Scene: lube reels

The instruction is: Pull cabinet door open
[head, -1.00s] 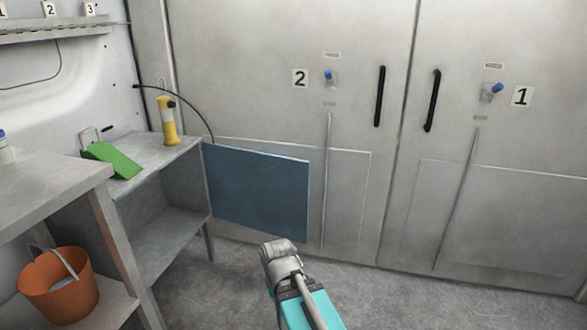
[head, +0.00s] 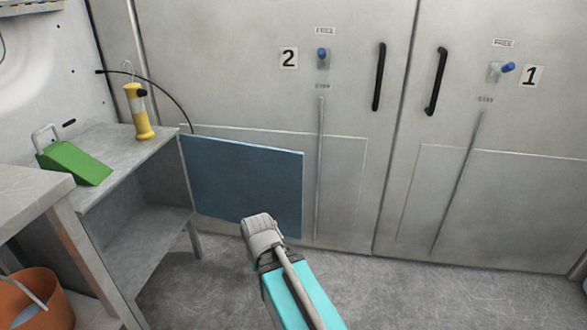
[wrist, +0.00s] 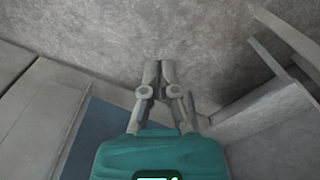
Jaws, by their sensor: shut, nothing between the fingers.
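The grey cabinet has two tall doors, both shut. The left cabinet door (head: 230,60), labelled 2, carries a vertical black handle (head: 379,77) near its right edge. The right cabinet door (head: 540,125), labelled 1, carries a matching black handle (head: 436,81) near its left edge. Blue-knobbed latches (head: 322,55) and (head: 502,69) sit beside the labels. My gripper (wrist: 158,72) is shut and empty in the wrist view, over the grey floor. My teal and grey arm end is low in the head view, below and apart from both handles.
A blue panel (head: 245,185) stands against the lower left door. A metal table (head: 125,160) at left holds a green wedge (head: 74,162) and a yellow lamp (head: 138,112). An orange bucket (head: 35,305) is at lower left. Floor before the right door is clear.

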